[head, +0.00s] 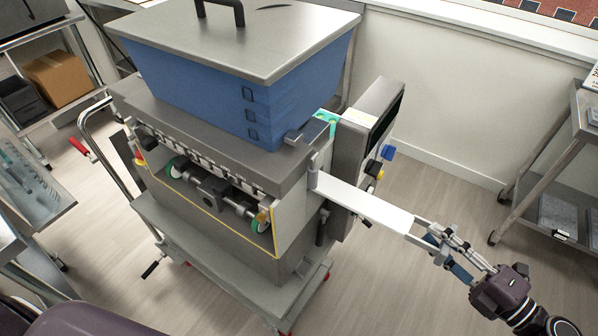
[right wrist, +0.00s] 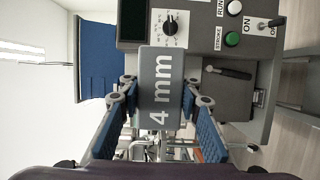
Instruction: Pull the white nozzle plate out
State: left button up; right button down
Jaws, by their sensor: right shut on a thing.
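The white nozzle plate (head: 365,204) is a long flat bar sticking out of the right side of the gummy depositor (head: 296,215) in the head view. Its inner end meets the machine beside the control box; how much is still inside is hidden. My right gripper (head: 422,232) is shut on the plate's outer end. In the right wrist view the plate's end (right wrist: 162,75) looks grey, reads "4 mm" and lies between the two blue-padded fingers (right wrist: 165,100). My left gripper is not in view.
The control box (head: 370,115) with knobs and buttons stands just behind the plate. A blue hopper (head: 215,88) with a steel lid sits on top of the machine. A metal cart (head: 570,150) stands at the right. Open floor lies below the plate.

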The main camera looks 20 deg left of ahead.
jog(key=s+d+b, duration=0.1)
jog(key=s+d, duration=0.1)
jog(key=d, duration=0.6)
jog(key=shift+s+d, duration=0.15)
jog(key=shift+s, duration=0.2)
dwell(0.4)
jog(key=shift+r, duration=0.1)
jog(key=c, duration=2.2)
grip_release()
grip_shut()
